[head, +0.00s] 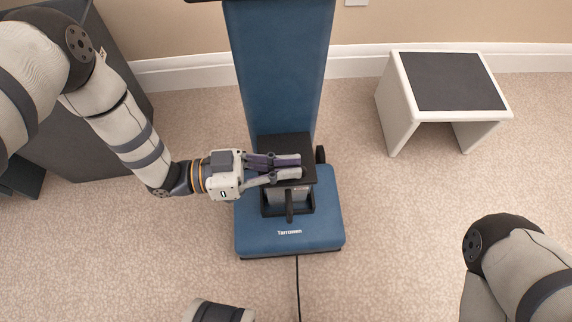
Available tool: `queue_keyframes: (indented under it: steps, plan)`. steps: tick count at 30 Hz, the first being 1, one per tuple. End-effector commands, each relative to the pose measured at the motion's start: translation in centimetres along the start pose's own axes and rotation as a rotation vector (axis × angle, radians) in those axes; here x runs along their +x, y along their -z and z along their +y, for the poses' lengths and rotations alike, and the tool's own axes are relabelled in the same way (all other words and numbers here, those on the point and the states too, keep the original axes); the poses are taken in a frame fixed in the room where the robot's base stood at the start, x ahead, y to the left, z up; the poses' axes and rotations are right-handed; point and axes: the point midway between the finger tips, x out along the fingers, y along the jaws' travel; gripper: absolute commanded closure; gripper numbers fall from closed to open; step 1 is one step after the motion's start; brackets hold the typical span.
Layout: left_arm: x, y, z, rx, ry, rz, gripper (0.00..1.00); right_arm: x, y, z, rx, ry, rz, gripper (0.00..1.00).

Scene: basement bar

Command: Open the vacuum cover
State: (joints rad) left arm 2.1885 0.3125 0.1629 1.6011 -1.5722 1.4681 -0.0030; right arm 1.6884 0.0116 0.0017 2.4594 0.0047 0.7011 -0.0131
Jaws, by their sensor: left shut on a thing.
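A blue upright vacuum (290,215) stands on the carpet in the middle of the head view, with the word "Tarrowen" on its base. A black box-like part with a flat dark top, which looks like the vacuum cover (290,144), sits between the base and the tall blue body. My left gripper (300,167) reaches in from the left with its fingers over this dark part and is shut on it. The fingers hide part of its top, and the exact contact is hard to see. My right gripper is out of view.
A white step stool with a dark top (455,82) stands at the right. A dark grey cabinet (90,135) stands at the left behind my left arm. A black cord (297,285) runs forward from the vacuum. Carpet (400,200) is clear right of the vacuum.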

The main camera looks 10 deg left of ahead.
Motion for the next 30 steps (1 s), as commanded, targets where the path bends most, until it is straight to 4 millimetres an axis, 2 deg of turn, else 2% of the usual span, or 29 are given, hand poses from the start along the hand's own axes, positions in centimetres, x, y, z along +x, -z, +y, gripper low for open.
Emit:
queue_keyframes:
  steps: [5,22,30]
  plan:
    - [0.0,1.1,-0.2,-0.071,0.000,0.000,1.00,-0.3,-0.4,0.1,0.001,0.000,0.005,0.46]
    - [-0.1,5.0,-2.0,-0.470,0.001,0.001,1.00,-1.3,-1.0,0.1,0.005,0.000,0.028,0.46]
    - [-0.1,5.8,-2.8,-0.477,0.002,0.001,1.00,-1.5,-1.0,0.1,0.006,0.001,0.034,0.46]
